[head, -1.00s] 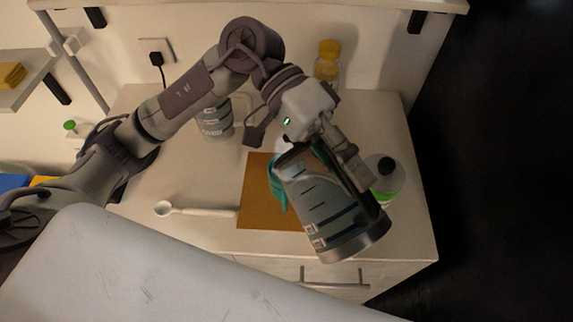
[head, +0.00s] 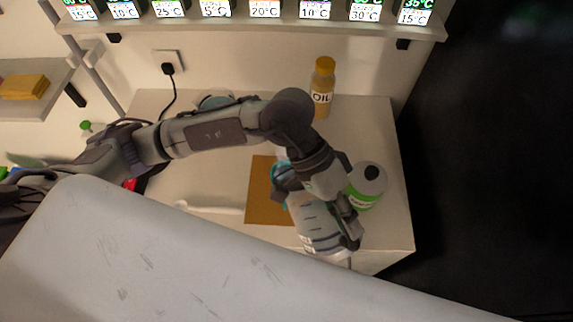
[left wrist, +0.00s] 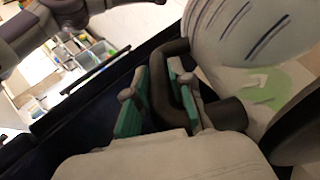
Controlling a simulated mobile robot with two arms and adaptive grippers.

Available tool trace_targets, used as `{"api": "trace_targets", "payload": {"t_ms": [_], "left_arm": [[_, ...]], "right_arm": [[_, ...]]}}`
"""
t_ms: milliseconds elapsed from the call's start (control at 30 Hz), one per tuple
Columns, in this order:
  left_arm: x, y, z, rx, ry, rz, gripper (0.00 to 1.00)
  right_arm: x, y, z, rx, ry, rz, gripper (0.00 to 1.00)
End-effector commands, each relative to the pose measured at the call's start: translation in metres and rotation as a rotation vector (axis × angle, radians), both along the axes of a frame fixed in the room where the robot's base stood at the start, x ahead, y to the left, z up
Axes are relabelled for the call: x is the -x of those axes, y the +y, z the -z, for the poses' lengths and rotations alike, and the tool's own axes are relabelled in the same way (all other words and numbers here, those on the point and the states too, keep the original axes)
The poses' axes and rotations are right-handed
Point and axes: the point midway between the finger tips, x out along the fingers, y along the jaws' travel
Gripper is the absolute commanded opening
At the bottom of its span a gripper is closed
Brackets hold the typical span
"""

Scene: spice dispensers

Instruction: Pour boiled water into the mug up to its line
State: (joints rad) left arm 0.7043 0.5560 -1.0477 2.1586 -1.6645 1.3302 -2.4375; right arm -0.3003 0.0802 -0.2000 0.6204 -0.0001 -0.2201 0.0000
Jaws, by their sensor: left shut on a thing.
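My left gripper (head: 346,214) is shut on the dark handle of a clear kettle with dark level marks (head: 316,222). The wrist view shows the black handle (left wrist: 163,88) between the green finger pads, and the marked kettle wall (left wrist: 240,30). In the head view the kettle leans, its upper end by the teal mug (head: 278,180) and its base to the lower right. The mug stands on a brown board (head: 262,205), mostly hidden by my arm and the kettle. Its line, the water level and any stream cannot be made out. My right gripper is out of view.
A white-and-green bottle (head: 368,180) stands close right of the gripper. An oil bottle (head: 322,92) stands at the back. A white spoon (head: 210,209) lies left of the board. A shelf with temperature displays (head: 250,26) runs above. The counter's right edge is near.

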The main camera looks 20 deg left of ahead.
Motion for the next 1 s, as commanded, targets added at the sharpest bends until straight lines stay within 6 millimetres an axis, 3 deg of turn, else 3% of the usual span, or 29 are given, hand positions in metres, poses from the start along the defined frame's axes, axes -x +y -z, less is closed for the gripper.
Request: {"api": "trace_targets", "payload": {"t_ms": [600,1000], "left_arm": [[0.029,-0.039,0.048,-0.318,-0.266,0.009,0.00],[0.042,-0.055,0.083,-0.543,-0.437,0.005,0.00]], "right_arm": [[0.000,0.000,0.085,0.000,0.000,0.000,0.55],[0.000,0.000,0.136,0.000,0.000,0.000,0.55]]}}
